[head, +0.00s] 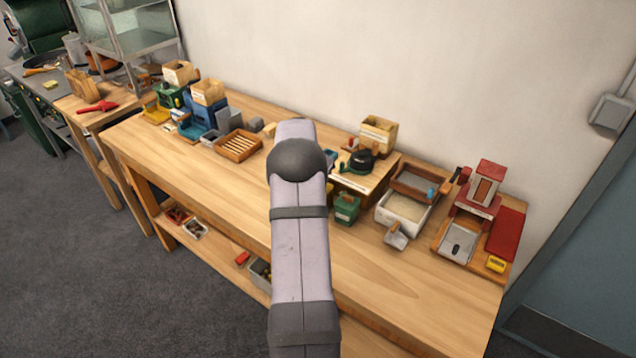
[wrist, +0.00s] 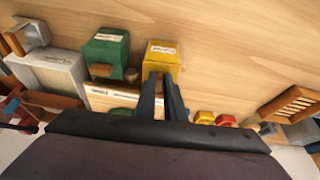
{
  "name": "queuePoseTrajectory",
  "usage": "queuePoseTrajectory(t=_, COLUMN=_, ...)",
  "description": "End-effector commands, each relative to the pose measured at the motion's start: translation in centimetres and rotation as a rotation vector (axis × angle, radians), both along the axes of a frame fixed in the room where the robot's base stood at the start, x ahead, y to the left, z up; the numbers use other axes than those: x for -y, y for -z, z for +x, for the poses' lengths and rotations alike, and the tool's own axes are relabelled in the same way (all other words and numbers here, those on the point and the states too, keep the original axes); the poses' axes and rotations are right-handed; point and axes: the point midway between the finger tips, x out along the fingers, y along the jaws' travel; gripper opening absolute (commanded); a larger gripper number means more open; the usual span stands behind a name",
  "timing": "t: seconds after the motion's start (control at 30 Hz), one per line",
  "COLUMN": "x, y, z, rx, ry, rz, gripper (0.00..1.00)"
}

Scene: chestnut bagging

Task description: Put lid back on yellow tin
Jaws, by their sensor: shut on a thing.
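The yellow tin (wrist: 162,62) stands at the upper middle of the wrist view, a white label on its face. My gripper (wrist: 164,78) has its two dark fingers close together at the tin's near top edge. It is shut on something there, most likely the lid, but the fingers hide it. I cannot tell whether the lid is seated or raised.
A green tin (wrist: 106,48) stands just left of the yellow one; it also shows in the head view (head: 346,209). A pale box (wrist: 50,75) is farther left. Red and yellow pieces (wrist: 204,117) and a slatted wooden tray (wrist: 290,104) lie right. The table front (wrist: 220,30) is bare.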

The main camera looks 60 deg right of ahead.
Motion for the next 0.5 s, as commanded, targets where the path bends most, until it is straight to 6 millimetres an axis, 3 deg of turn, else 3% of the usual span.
queuePoseTrajectory(t=0.47, x=0.01, y=0.05, z=0.01, rx=0.000, ry=0.000, rz=-0.001, gripper=0.00)
queuePoseTrajectory(t=0.5, x=0.01, y=0.05, z=0.01, rx=0.000, ry=0.000, rz=0.000, gripper=0.12)
